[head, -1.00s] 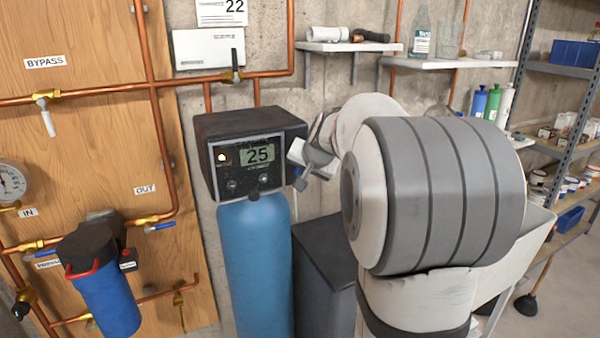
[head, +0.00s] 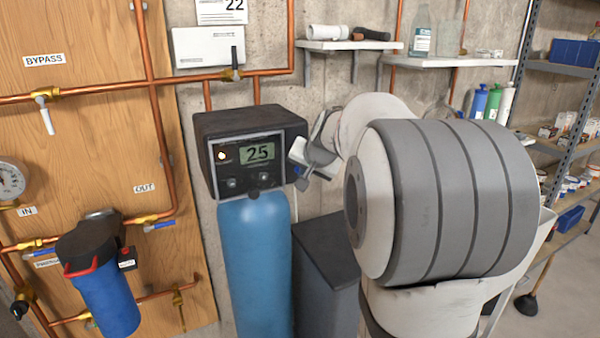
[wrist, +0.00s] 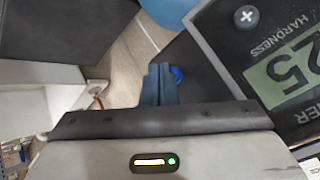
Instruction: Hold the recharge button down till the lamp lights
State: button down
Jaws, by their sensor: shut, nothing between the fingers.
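The control head (head: 250,128) of a softener sits on a blue tank (head: 255,265). Its front panel has a display (head: 257,153) reading 25, two small round buttons (head: 232,183) below it, and a pale yellowish round spot (head: 222,155) at left. I cannot tell which control is the recharge button, or whether the pale spot is the lamp. My gripper (head: 298,168) is shut and empty at the panel's right edge. In the wrist view, my fingertips (wrist: 160,75) show beside the panel, apart from the display (wrist: 290,75) and a plus-marked round button (wrist: 246,16).
A dark grey bin (head: 325,265) stands right of the tank. Copper pipes (head: 270,73) run above the control head. A blue filter housing (head: 105,290) hangs at left on the wooden board (head: 95,200). A wall shelf (head: 350,46) and a storage rack (head: 560,70) are at right.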

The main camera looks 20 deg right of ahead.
jog(key=shift+s, duration=0.4)
jog(key=shift+s+d+b, duration=0.1)
jog(key=shift+s+b, duration=1.35)
jog(key=shift+s, duration=1.05)
jog(key=s+a+f+n+g, duration=0.2)
jog(key=s+a+f, duration=0.2)
jog(key=s, duration=0.4)
jog(key=s+a+f+n+g+p, duration=0.1)
jog(key=s+a+f+n+g, duration=0.1)
jog(key=s+a+f, duration=0.3)
jog(key=s+a+f+n+g+p, duration=0.1)
jog(key=s+a+f+n+g, duration=0.1)
jog(key=s+a+f+n, duration=0.2)
jog(key=s+a, duration=0.3)
jog(key=s, duration=0.4)
jog(key=shift+f+y, duration=0.3)
jog(key=shift+f, duration=0.05)
